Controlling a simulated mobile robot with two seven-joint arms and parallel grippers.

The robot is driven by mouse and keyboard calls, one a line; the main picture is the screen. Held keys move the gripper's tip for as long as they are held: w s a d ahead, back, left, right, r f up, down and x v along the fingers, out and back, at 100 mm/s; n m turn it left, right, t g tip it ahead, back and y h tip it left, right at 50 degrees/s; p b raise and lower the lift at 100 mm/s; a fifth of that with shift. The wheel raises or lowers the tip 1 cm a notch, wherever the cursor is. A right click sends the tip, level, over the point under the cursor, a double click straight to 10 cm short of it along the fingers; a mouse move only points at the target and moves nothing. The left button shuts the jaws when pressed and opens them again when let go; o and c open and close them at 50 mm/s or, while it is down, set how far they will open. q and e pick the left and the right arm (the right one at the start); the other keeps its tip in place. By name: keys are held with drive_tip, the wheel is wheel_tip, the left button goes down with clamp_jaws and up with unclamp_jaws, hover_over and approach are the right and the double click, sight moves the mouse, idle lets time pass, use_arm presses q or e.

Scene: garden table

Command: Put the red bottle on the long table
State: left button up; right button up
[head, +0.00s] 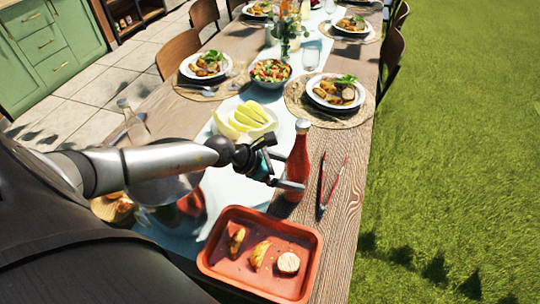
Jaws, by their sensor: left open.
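The red bottle (298,163) stands upright on the long wooden table (345,185), near its right edge. My left gripper (288,172) reaches in from the left at the bottle's left side. Its jaws are open, with the fingers close to the bottle. I cannot tell whether they touch it. My right gripper is out of view.
A red tray (210,262) with food pieces is in front of the bottle. Red-handled tongs (332,187) lie to its right. A plate of melon slices (262,127), a salad bowl (270,80) and set plates stand farther back. Grass lies beyond the right edge.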

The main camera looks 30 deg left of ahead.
use_arm(q)
drive_tip(key=v, duration=0.8)
drive_tip(key=shift+s+a+r+p, duration=0.2)
drive_tip(key=shift+a+r+p, duration=0.05)
drive_tip(key=shift+p, duration=0.05)
